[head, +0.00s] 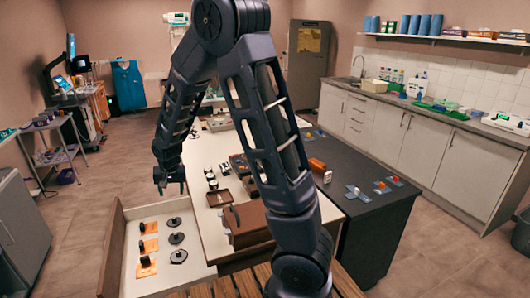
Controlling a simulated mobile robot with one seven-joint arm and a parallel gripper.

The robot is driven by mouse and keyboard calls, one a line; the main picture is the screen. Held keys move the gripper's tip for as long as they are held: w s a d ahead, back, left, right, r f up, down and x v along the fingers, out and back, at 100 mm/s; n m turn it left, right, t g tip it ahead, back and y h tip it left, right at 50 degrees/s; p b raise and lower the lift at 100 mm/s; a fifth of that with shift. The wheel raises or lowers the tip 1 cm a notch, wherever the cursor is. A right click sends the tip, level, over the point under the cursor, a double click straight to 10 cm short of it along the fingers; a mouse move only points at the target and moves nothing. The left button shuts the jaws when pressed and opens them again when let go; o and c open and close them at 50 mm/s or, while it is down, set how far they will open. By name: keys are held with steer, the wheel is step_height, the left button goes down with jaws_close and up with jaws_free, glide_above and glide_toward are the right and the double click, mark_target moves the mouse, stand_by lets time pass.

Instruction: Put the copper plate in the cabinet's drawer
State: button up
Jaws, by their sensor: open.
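The open drawer (134,284) is at the lower left, beside the light-topped table. Several small pieces lie in it. On its left side are three flat orange, copper-coloured pieces (151,246), each with a dark knob-like part. To their right are three dark round discs (176,238) with knobs. I cannot tell whether one of the orange pieces is the copper plate. My gripper (171,190) is open and points down near the drawer's far end, with nothing visible between its fingers.
The table holds a brown tray (219,198), small black-and-white items (211,180) and a brown box (248,220), partly hidden by my arm. A dark counter (378,218) on the right carries an orange block (317,165) and several small coloured pieces.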

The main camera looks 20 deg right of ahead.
steer(key=s+d+r, duration=0.4)
steer(key=d+r, duration=0.4)
steer(key=d, duration=0.1)
steer(key=s+d+r, duration=0.4)
steer(key=d+r, duration=0.4)
steer(key=s+d+r+t, duration=0.1)
steer(key=s+d+r, duration=0.2)
steer(key=s+d, duration=0.2)
steer(key=s+d+r+n+h, duration=0.1)
steer(key=s+d+r, duration=0.2)
steer(key=s+d, duration=0.3)
steer(key=s, duration=0.5)
steer(key=shift+s+d+t, duration=0.2)
steer(key=shift+s+t, duration=0.15)
steer(key=shift+t, duration=0.05)
